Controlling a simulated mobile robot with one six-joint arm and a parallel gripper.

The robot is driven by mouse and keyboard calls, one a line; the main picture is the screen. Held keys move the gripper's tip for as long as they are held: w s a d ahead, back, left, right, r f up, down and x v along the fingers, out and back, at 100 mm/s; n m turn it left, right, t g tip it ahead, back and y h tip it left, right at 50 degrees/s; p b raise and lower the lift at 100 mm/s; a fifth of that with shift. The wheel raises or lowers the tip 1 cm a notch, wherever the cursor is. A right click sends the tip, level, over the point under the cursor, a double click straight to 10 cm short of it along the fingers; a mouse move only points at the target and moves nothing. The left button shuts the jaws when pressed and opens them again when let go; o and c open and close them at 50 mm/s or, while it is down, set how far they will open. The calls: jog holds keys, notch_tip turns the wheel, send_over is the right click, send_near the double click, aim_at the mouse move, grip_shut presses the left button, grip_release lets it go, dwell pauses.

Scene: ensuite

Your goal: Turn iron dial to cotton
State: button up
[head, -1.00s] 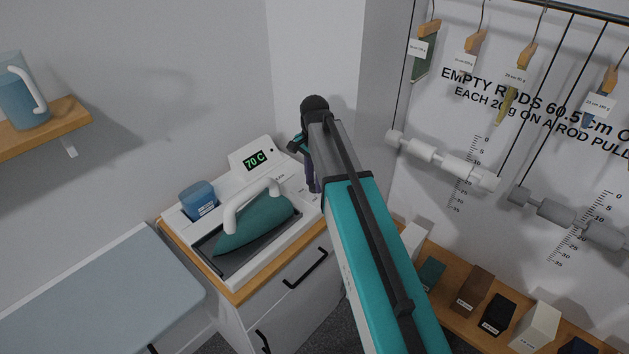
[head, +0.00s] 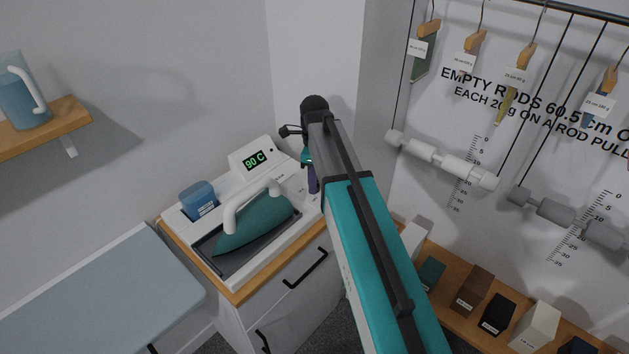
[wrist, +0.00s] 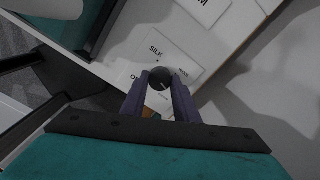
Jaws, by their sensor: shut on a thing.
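The iron dial (wrist: 159,77) is a dark round knob on a white panel in the wrist view, with a light pointer line on it. In the head view my arm hides the dial, and part of my gripper (head: 312,178) shows right of the iron. The teal iron (head: 255,222) rests on its white station (head: 268,258). The display (head: 255,160) reads 90 C in green.
A blue water tank (head: 199,200) sits at the station's left. The station stands on a wood-topped cabinet (head: 240,296), with an ironing board (head: 95,295) at left. A jug (head: 18,95) stands on a wall shelf. Hanging rods and small blocks are at right.

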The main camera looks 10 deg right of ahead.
jog(key=m, duration=0.5)
jog(key=shift+m, duration=0.4)
jog(key=o, duration=1.1)
jog(key=shift+c, duration=0.2)
notch_tip(320, 180, up, 14)
jog(key=b, duration=0.3)
dwell(0.3)
jog(key=shift+f, duration=0.15)
